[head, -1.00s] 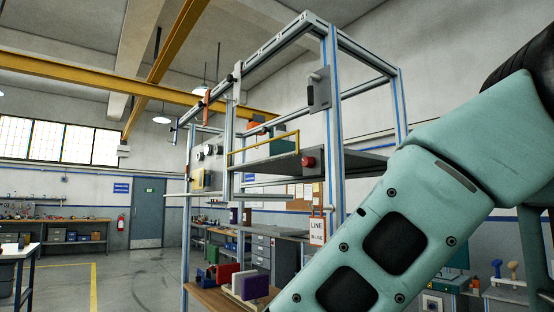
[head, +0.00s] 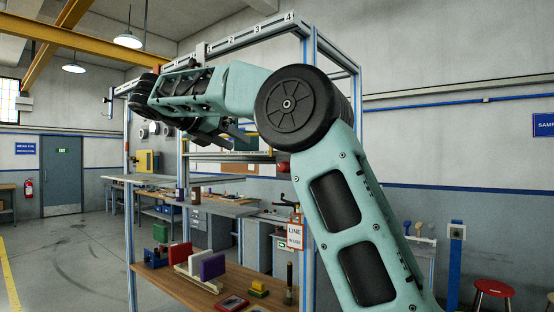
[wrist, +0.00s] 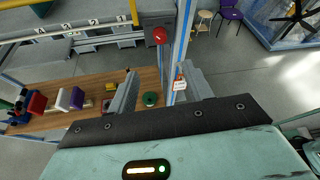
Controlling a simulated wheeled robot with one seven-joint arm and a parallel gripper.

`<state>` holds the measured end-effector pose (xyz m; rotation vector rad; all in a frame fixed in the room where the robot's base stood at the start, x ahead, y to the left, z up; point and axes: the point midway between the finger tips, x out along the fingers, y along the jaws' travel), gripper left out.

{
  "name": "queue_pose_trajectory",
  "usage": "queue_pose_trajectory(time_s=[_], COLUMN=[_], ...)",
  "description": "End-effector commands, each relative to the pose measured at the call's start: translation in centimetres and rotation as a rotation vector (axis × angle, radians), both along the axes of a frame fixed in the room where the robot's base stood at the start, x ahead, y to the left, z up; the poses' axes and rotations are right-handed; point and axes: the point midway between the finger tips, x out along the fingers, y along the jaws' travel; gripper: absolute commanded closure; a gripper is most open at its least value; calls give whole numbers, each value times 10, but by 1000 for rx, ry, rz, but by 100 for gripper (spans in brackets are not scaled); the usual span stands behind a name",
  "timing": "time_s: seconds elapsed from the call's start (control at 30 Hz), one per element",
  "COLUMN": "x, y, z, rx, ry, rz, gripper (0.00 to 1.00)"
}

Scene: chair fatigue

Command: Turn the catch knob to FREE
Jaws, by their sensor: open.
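My gripper (wrist: 158,85) is open and empty in the wrist view, its two grey fingers spread wide, reaching over the frame's post and wooden lower shelf. In the head view my arm reaches across the front of the aluminium frame (head: 310,50), and its end hides part of it. A round red knob (head: 283,167) shows beside my arm; a red knob (wrist: 159,35) also shows in the wrist view beyond the fingers, apart from them. I cannot tell whether it is the catch knob, and no FREE marking is readable.
The wooden shelf (head: 185,285) bears a red block (head: 180,253), a purple block (head: 212,266) and small parts. A LINE sign (head: 294,235) hangs on the front post. A rail with numbers (head: 250,32) runs along the top. A red stool (head: 495,288) stands right; floor at left is clear.

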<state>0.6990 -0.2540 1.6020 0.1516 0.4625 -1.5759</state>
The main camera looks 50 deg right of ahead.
Motion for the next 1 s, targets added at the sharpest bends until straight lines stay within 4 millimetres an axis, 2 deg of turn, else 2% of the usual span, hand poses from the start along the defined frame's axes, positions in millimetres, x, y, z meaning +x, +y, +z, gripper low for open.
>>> queue_pose_trajectory(time_s=[0.17, 0.7, 0.83, 1.0], x=[-3, -10, -11, -12], y=[-24, -125, -142, -154], z=[-8, -49, -56, -62], rx=[-2, 0, 2, 0], ry=[1, 2, -1, -1], rz=[-6, -3, -1, 2], gripper=[50, 50, 50, 50])
